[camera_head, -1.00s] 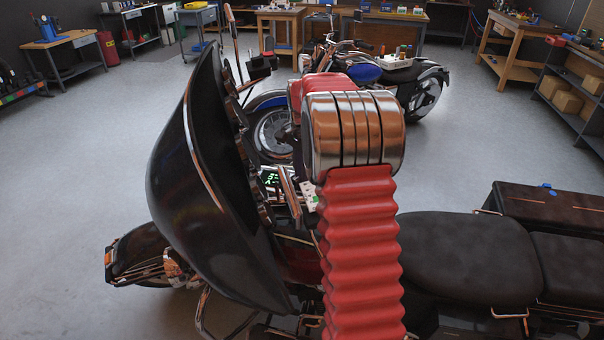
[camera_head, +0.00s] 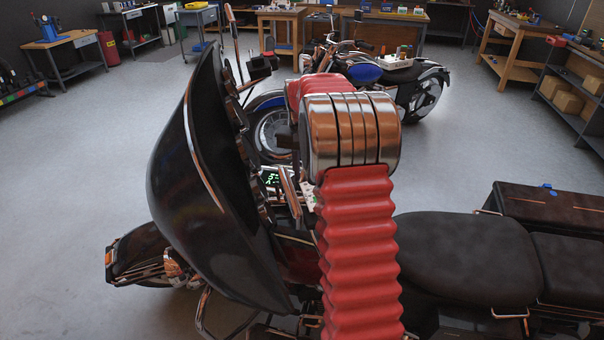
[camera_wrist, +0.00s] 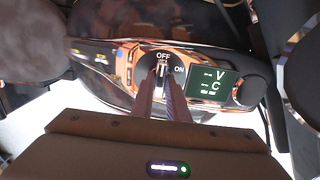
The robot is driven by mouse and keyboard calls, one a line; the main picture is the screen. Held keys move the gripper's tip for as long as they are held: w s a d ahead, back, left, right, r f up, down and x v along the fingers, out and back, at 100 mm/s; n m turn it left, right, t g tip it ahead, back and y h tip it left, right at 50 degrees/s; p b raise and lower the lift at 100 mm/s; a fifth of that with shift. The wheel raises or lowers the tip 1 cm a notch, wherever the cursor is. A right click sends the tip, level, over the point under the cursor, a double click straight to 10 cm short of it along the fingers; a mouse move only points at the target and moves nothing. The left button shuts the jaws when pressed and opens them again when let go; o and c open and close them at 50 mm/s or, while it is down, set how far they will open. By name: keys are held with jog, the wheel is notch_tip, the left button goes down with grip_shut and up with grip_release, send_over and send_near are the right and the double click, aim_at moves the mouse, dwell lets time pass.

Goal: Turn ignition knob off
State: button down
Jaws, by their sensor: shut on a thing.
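The ignition knob (camera_wrist: 161,67) shows in the wrist view, set in a copper-coloured panel with OFF printed above it and ON to its right. My gripper (camera_wrist: 162,82) reaches it from below in that view. Its two long fingers are closed on the knob and hide most of it. The visible part of the knob points up toward OFF. In the head view my red arm (camera_head: 360,250) stands in front of the motorcycle's dash, and the knob and fingertips are hidden there.
A green display (camera_wrist: 212,86) showing V and C sits right of the knob. The black fairing (camera_head: 190,190) rises left of my arm, and the black seat (camera_head: 465,265) lies right. A second motorcycle (camera_head: 365,75) stands behind, with open floor around it.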

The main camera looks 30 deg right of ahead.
aim_at(302, 177)
jog(key=shift+w+r, duration=0.1)
jog(key=c, duration=1.7)
grip_release()
jog(key=r, duration=1.3)
jog(key=shift+s+a+r, duration=0.3)
jog(key=shift+s, duration=0.1)
